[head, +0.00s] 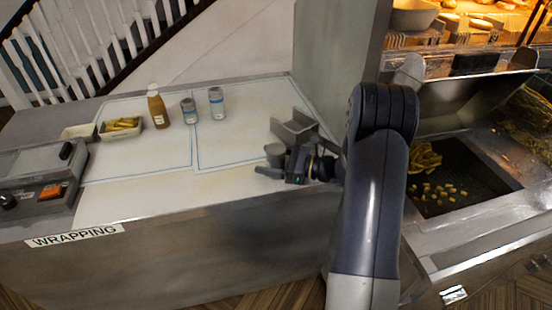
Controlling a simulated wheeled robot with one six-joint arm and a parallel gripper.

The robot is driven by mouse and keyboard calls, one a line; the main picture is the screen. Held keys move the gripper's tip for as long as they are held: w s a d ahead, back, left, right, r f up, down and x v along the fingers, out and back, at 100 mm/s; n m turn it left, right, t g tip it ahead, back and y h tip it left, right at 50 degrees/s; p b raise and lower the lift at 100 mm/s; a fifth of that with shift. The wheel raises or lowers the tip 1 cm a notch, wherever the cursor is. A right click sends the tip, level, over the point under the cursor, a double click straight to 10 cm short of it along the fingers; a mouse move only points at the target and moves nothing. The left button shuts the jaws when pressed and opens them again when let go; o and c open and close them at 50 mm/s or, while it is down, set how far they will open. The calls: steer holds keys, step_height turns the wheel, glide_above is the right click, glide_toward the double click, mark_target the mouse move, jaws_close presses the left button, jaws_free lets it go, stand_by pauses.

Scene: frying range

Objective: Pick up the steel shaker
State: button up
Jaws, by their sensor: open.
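A steel bin (294,127) stands just behind the shaker. Two cans with blue bands (188,111) (216,103), a brown sauce bottle (158,109) and a tray of fries (123,128) stand further back left. A wrapping machine (35,180) is at left. The front-middle counter is clear.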

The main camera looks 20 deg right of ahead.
steer(key=c, duration=1.1)
steer(key=shift+r, duration=0.1)
step_height(320, 180, up, 10)
steer(key=shift+f+b, duration=0.1)
steer(key=shift+b, duration=0.25)
